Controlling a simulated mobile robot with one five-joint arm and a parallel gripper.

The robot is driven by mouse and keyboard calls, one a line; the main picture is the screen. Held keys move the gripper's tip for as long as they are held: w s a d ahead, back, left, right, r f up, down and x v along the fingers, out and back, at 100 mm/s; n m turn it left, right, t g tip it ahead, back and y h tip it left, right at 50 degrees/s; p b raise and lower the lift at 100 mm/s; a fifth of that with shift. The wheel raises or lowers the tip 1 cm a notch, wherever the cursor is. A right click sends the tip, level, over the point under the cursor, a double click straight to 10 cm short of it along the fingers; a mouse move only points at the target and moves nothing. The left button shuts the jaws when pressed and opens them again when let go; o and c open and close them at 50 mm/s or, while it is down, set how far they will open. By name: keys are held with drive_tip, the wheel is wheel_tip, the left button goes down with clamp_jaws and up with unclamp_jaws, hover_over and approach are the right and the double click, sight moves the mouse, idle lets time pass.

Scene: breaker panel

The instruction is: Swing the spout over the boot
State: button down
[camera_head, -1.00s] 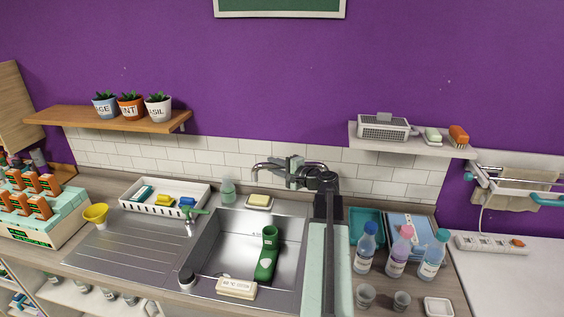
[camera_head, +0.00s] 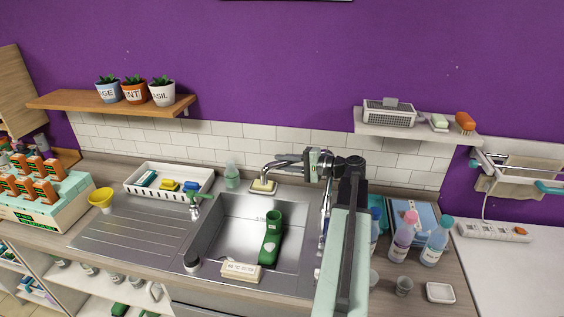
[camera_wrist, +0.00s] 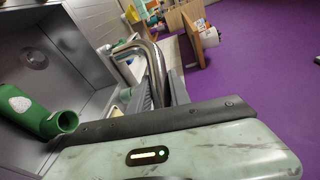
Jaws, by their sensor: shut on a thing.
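The chrome spout (camera_head: 286,160) reaches left from behind the sink. Its downturned tip is above the yellow bar at the sink's back rim, behind the boot in the picture. The green boot (camera_head: 271,238) lies in the right part of the sink basin (camera_head: 231,236). My gripper (camera_head: 318,166) is shut on the spout toward its right end. In the wrist view, the bent spout (camera_wrist: 152,62) runs into the jaws (camera_wrist: 166,90), which are partly hidden by my wrist. The boot's open end also shows there, at the left (camera_wrist: 62,121), apart from the spout.
A bar (camera_head: 241,271) lies on the sink's front rim, with a dark-topped knob (camera_head: 192,261) beside it. A small green-handled tap (camera_head: 195,203) stands left of the basin. Bottles (camera_head: 404,236) crowd the counter right of my arm. The drainboard (camera_head: 135,232) is clear.

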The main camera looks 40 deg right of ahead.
drive_tip(key=shift+d, duration=0.1)
drive_tip(key=c, duration=1.2)
unclamp_jaws()
drive_tip(key=p+v, duration=0.1)
drive_tip(key=v, duration=0.6)
drive_tip(key=shift+s+d, duration=0.15)
drive_tip(key=shift+s, duration=0.2)
